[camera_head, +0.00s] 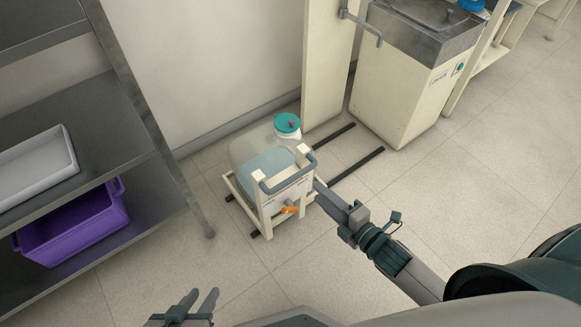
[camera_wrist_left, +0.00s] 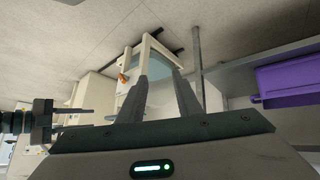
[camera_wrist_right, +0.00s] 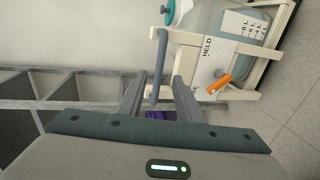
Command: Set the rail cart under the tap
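The rail cart (camera_head: 268,215) is a cream frame carrying a translucent tank (camera_head: 262,165) with a teal cap (camera_head: 287,123). It stands on dark floor rails, with a grey-blue handle (camera_head: 288,174) and an orange valve lever (camera_head: 290,210) facing me. My right gripper (camera_head: 318,187) is at the handle's right end; in the right wrist view the handle bar (camera_wrist_right: 158,65) shows between its parted fingers (camera_wrist_right: 158,85), with no clear grip. My left gripper (camera_head: 204,293) is open and empty, low in front of the cart. The grey tap pipe (camera_head: 362,27) is at the top, beyond the cart.
The rails (camera_head: 357,164) run on past the cart beside a cream cabinet (camera_head: 405,90) with a grey top. A grey shelf (camera_head: 100,105) with a white tray (camera_head: 35,168) and purple crate (camera_head: 75,228) stands left. The floor right of the rails is clear.

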